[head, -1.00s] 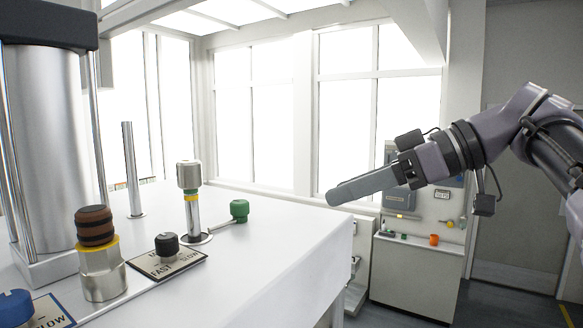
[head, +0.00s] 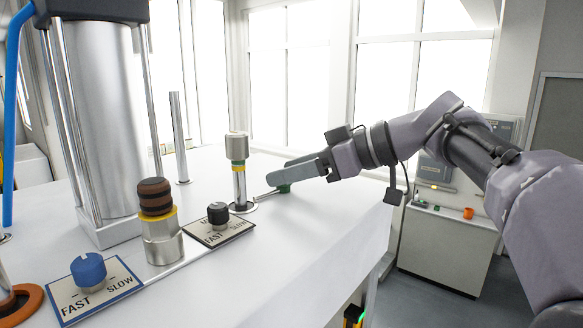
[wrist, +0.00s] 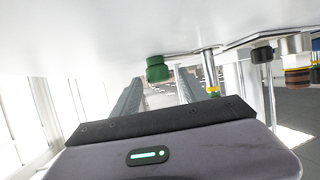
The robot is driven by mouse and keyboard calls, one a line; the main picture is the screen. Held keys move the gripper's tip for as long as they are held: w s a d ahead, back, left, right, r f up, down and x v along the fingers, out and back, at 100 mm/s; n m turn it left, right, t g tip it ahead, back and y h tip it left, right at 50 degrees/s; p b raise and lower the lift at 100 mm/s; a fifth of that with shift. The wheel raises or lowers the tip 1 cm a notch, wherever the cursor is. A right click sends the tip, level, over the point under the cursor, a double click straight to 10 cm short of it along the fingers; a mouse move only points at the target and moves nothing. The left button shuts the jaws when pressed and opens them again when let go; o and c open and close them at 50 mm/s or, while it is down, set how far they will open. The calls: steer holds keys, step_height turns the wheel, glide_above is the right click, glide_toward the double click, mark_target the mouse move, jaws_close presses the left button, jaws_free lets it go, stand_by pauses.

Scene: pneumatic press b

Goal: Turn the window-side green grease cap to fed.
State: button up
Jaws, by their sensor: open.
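The green grease cap (head: 284,188) sits at the end of a thin metal pipe on the white press top, on the window side. In the head view, my gripper (head: 290,167) hides much of it. In the wrist view, the green cap (wrist: 158,69) appears between the two spread fingers of my gripper (wrist: 157,84), near their tips. The fingers are open, and I see no clear contact with the cap. Any marking for fed is not visible.
A metal post with a yellow band (head: 239,168) stands just left of the cap. A black FAST/SLOW knob (head: 218,212), a brown-topped fitting (head: 157,220) and a blue knob (head: 89,269) stand nearer. The white top (head: 300,235) is clear at front right.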

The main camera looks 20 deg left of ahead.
steer(key=shift+w+a, duration=0.15)
steer(key=shift+a, duration=0.05)
steer(key=shift+d, duration=0.1)
jaws_close()
